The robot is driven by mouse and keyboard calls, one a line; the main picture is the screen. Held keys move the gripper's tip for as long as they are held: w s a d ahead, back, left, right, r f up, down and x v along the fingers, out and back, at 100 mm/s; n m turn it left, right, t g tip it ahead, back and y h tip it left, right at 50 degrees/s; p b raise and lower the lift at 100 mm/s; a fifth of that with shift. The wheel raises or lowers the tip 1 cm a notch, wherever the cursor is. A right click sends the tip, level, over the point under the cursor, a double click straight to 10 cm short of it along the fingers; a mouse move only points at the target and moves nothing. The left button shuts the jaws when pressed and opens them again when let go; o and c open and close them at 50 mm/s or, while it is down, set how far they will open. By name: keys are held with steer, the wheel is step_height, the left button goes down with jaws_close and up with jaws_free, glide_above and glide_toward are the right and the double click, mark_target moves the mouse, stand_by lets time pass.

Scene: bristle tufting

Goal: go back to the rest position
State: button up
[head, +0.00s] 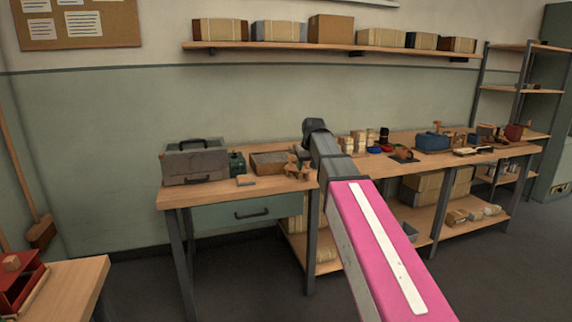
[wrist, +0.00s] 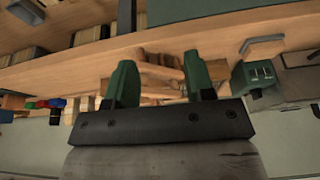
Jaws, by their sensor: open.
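My gripper (wrist: 160,76) shows in the wrist view with its two green fingers apart. Nothing is seen held between them. Wooden pieces (wrist: 166,72) show behind and between the fingers, and I cannot tell how far off they are. In the head view my arm reaches out over the workbench (head: 210,190), and its far end hides the gripper. A small wooden stand (head: 297,168) is on the bench just left of my arm.
A grey toolbox (head: 195,164), a small green device (head: 237,163) and a wooden tray (head: 265,162) stand on the bench's left part. A blue box (head: 432,141) is farther right. A red box (head: 18,282) sits on a table at lower left. A shelf (head: 330,47) runs above.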

steer(key=s+d+f+m+g, duration=0.1)
steer(key=s+d+f, duration=0.2)
steer(key=s+f, duration=0.6)
steer(key=s+d+f+m+g, duration=0.1)
steer(key=s+d+f, duration=0.3)
steer(key=s+f, duration=0.5)
steer(key=s+d+f+m+g+h, duration=0.1)
steer(key=s+d+f, duration=0.2)
steer(key=s+f, duration=0.6)
step_height(320, 180, down, 8)
steer(key=shift+d+r+g, duration=0.2)
steer(key=shift+d+g, duration=0.2)
steer(key=shift+w, duration=0.1)
